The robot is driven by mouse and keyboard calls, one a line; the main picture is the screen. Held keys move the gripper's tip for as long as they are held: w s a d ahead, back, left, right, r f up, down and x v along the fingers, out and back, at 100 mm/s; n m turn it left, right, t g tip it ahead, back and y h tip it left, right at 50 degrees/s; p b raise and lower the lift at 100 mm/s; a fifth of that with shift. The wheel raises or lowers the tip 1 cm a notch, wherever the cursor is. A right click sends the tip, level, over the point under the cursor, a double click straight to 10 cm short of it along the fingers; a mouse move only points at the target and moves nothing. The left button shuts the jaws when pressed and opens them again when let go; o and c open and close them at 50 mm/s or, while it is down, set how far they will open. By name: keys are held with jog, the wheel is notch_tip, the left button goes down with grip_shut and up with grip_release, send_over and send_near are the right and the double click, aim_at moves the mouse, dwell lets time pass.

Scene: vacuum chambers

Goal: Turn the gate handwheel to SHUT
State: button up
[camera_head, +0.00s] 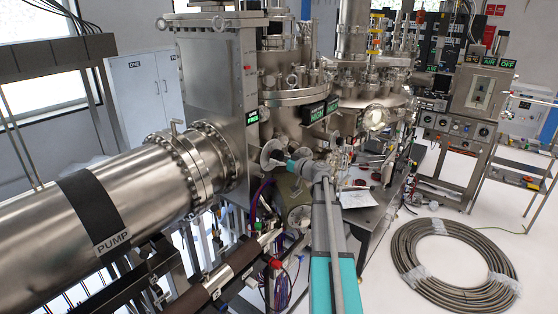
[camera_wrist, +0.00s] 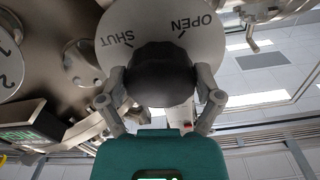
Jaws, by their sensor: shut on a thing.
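The gate handwheel (camera_wrist: 160,75) is a dark, lobed knob in the wrist view. My gripper (camera_wrist: 163,88) is shut on it, with one grey finger on each side. Behind the knob is a round grey plate (camera_wrist: 203,45) with the words OPEN and SHUT and a tick mark by each. OPEN is at the upper right and SHUT at the left. The knob covers the plate's lower middle, and I cannot tell which mark the knob points to. In the head view my teal and grey arm reaches up to the round plate (camera_head: 270,152) beside the gate housing.
A large steel pipe labelled PUMP (camera_head: 60,230) runs along the left to the flanged gate housing (camera_head: 215,110). Steel chambers (camera_head: 290,85) with small green displays stand behind.

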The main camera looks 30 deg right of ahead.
jog(key=shift+m, duration=0.3)
jog(key=m, duration=0.3)
jog(key=shift+s+a+m, duration=0.1)
jog(key=shift+a+m, duration=0.05)
jog(key=shift+m, duration=1.75)
jog(key=o, duration=0.9)
jog(key=shift+s, duration=0.1)
jog(key=v, duration=1.1)
jog(key=shift+s+d, duration=0.25)
jog(key=shift+s, duration=0.1)
